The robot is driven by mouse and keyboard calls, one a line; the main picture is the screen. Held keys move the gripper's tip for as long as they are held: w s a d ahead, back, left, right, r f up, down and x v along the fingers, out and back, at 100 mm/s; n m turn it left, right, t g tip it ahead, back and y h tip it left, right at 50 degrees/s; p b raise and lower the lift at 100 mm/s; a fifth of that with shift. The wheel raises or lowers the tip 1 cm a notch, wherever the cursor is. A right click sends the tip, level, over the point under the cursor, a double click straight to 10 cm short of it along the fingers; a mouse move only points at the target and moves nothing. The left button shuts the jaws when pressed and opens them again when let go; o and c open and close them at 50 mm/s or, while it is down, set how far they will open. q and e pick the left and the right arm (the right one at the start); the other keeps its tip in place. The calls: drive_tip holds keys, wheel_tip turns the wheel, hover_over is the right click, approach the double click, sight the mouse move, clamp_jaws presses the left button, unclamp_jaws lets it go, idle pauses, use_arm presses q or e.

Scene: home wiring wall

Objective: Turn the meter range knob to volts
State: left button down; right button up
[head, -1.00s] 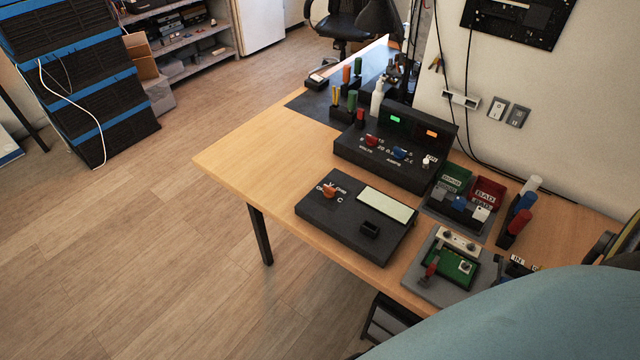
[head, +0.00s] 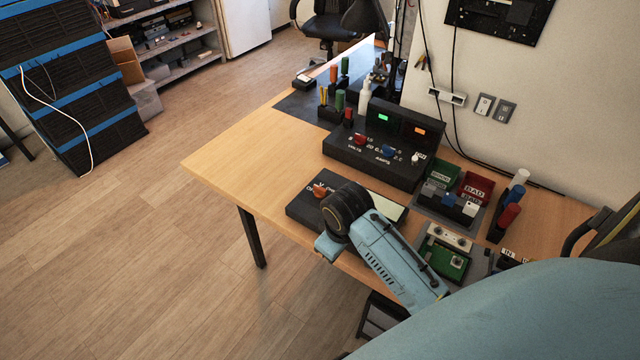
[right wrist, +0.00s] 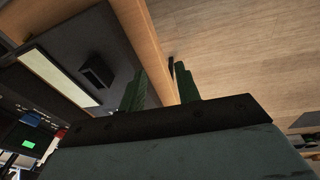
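The meter is a flat black box (head: 302,208) near the front edge of the wooden bench, with a pale display (head: 390,205) partly covered by my right arm. Its orange range knob (head: 320,191) shows just left of the arm, with small white markings around it; its exact setting is too small to read. In the right wrist view the meter (right wrist: 92,35), its display (right wrist: 58,68) and a black block (right wrist: 97,71) lie left of my right gripper (right wrist: 160,78). The gripper's dark green fingers are apart and empty, near the bench edge. My left gripper is out of view.
A black power supply (head: 340,152) with red and blue knobs stands behind the meter. Green and red bins (head: 476,187) and a grey board fixture (head: 480,262) stand to the right. The bench's left part (head: 240,150) is clear.

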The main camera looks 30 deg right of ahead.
drive_tip(key=shift+g, duration=0.5)
drive_tip(key=w+d+r, duration=0.1)
drive_tip(key=w, duration=0.2)
drive_tip(key=w+d+r, duration=0.1)
drive_tip(key=w, duration=0.2)
drive_tip(key=w+d+r, duration=0.1)
drive_tip(key=w+d, duration=0.1)
drive_tip(key=w, duration=0.2)
drive_tip(key=shift+r, duration=0.25)
wheel_tip(320, 180, up, 8)
drive_tip(key=r+n+g, duration=0.1)
hover_over(320, 187)
drive_tip(key=shift+y, duration=0.4)
wheel_tip(320, 187, down, 14)
drive_tip(key=b, duration=0.3)
drive_tip(key=shift+s+r, duration=0.1)
drive_tip(key=shift+r, duration=0.1)
clamp_jaws()
